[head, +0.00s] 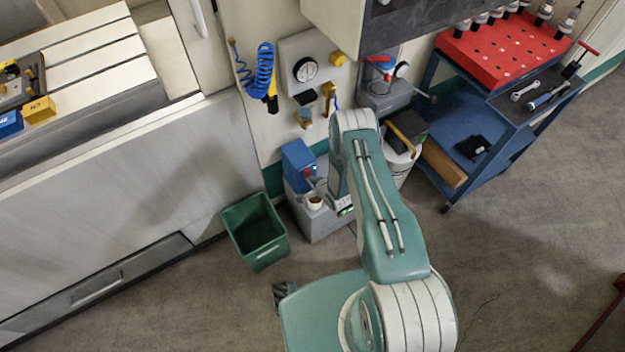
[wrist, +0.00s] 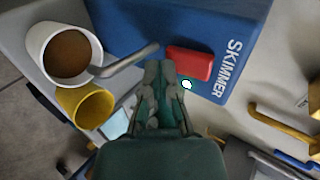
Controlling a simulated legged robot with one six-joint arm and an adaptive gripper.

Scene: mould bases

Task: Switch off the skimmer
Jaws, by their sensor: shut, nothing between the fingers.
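The skimmer is a blue box lettered "SKIMMER" (wrist: 215,25); in the head view it (head: 297,155) stands on a grey unit by the wall. A red rocker-like switch (wrist: 189,63) sits on its face, with a bright white-green lamp (wrist: 187,85) beside it that looks lit. My gripper (wrist: 160,66) is shut and empty. In the wrist view its tips appear just left of the red switch, over the blue face; I cannot tell whether they touch. In the head view my arm hides the gripper.
A grey spout (wrist: 125,62) reaches from the skimmer to a white cup of brown liquid (wrist: 38,40). A yellow cup (wrist: 85,106) is close by. A green bin (head: 256,230) stands left of the unit. A blue cart (head: 460,135) is at right.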

